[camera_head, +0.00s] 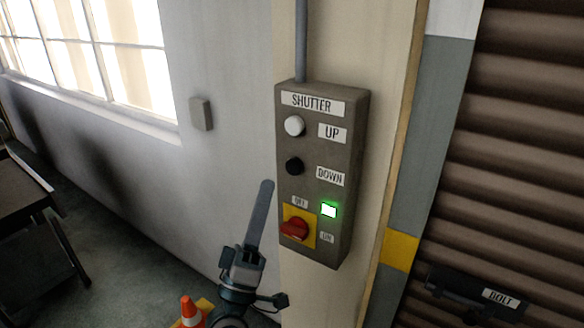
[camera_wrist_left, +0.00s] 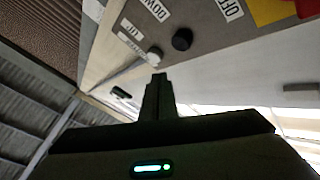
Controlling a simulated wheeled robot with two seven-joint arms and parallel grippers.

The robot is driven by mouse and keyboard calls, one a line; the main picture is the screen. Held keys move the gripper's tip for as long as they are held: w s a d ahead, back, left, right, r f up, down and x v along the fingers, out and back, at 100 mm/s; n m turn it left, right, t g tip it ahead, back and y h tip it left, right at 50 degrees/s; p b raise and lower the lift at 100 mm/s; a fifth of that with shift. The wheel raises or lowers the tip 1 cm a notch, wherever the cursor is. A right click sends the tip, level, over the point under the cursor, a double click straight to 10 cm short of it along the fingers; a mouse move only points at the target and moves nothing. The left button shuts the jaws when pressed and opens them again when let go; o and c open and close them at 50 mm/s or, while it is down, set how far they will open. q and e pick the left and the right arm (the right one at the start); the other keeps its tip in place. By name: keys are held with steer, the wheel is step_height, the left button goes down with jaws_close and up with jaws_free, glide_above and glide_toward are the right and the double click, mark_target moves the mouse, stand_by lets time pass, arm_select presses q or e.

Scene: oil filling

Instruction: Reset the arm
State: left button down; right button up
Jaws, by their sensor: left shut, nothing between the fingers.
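My left gripper (camera_head: 266,184) is shut and empty, pointing up just left of the lower part of the grey shutter control box (camera_head: 346,110). In the left wrist view its closed fingers (camera_wrist_left: 159,78) point up toward the box, which appears upside down. The box has a white UP button (camera_head: 294,126), a black DOWN button (camera_head: 294,166) and a red rotary switch (camera_head: 295,229) on a yellow plate. A small lamp (camera_head: 328,210) beside the switch is lit green. I see no contact between fingers and box. My right gripper is not in view.
A brown roller shutter (camera_head: 500,140) with a dark bolt (camera_head: 460,288) is at the right. An orange cone (camera_head: 190,312) stands on the floor below. A dark table (camera_head: 30,205) is at the left, under a window (camera_head: 85,45). A small wall box (camera_head: 201,113) is nearby.

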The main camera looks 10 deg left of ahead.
arm_select(q)
steer(key=s+d+f+m+g+h, duration=0.2)
steer(key=d+f+m+g, duration=0.15)
steer(key=f, duration=0.45)
steer(key=s+d+f+m+g+h, duration=0.1)
steer(key=s+d+f+m+g, duration=0.1)
steer(key=f+m+g, duration=0.4)
steer(key=s+d+f+m+g+h, duration=0.2)
steer(key=f+g, duration=0.1)
steer(key=f, duration=0.6)
steer(key=s+a+f+m+g+y, duration=0.1)
steer(key=s+a+f+g+y, duration=0.5)
steer(key=s+f, duration=0.55)
steer(key=s+a+f+g+y, duration=0.3)
steer(key=s+a+f+g, duration=0.3)
steer(key=s+f, duration=0.5)
step_height(320, 180, down, 27)
steer(key=s+a+b, duration=0.1)
steer(key=s+b, duration=0.1)
steer(key=s+a+f+g+b, duration=0.1)
steer(key=s+a+f, duration=0.2)
steer(key=s+f, duration=1.5)
step_height(320, 180, down, 2)
steer(key=shift+f, duration=0.1)
